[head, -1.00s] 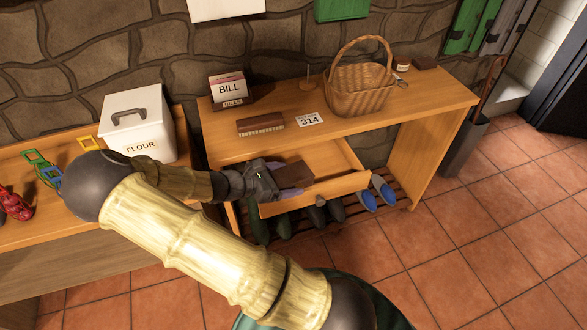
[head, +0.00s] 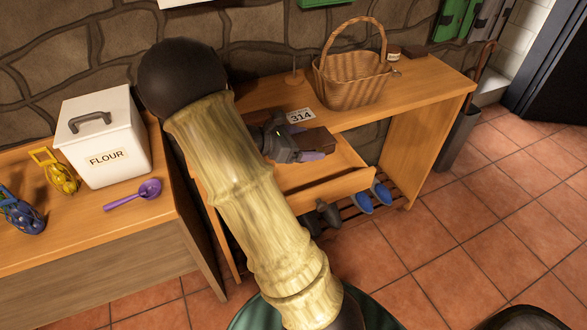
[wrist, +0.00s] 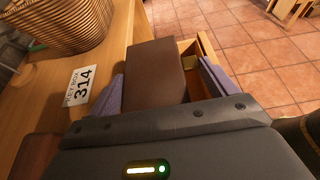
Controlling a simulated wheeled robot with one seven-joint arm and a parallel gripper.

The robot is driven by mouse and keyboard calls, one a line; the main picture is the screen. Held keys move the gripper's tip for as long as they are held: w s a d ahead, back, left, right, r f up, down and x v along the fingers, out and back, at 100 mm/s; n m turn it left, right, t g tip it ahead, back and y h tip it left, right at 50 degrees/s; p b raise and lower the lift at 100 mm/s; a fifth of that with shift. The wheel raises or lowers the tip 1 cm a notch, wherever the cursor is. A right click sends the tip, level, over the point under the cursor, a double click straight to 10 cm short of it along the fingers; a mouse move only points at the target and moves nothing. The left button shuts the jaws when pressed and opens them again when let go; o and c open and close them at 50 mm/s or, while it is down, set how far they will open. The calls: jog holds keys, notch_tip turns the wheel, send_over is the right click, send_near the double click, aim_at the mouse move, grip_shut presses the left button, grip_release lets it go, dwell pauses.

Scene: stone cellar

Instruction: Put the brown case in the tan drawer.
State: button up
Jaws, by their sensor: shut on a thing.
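The brown case (head: 318,141) is held in my gripper (head: 302,143), above the open tan drawer (head: 338,186) near the table's front edge. In the wrist view the case (wrist: 155,72) stands out between the two purple-grey fingers of my gripper (wrist: 165,85), with the jaws shut on it. The tan drawer (wrist: 207,50) shows to the right of the case there, partly hidden by the case and a finger. My arm covers the drawer's left part in the head view.
On the table stand a wicker basket (head: 350,80), a "314" card (head: 300,115) and a small jar (head: 393,53). A white flour tin (head: 103,137) and purple scoop (head: 133,195) are on the left counter. Blue shoes (head: 370,197) sit on the rack under the drawer.

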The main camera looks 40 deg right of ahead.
jog(key=shift+f+b, duration=0.6)
jog(key=shift+f, duration=2.5)
jog(key=shift+f+b, duration=0.4)
jog(key=shift+f, duration=1.55)
jog(key=o, duration=0.9)
jog(key=shift+a+r, duration=0.1)
jog(key=shift+a, duration=0.05)
jog(key=p+v, duration=0.1)
jog(key=v, duration=0.9)
jog(key=shift+w+a+r, duration=0.1)
jog(key=shift+w+a, duration=0.05)
jog(key=shift+a, duration=0.05)
jog(key=shift+a+r+p, duration=0.2)
jog(key=shift+a+p, duration=0.1)
jog(key=shift+a, duration=0.5)
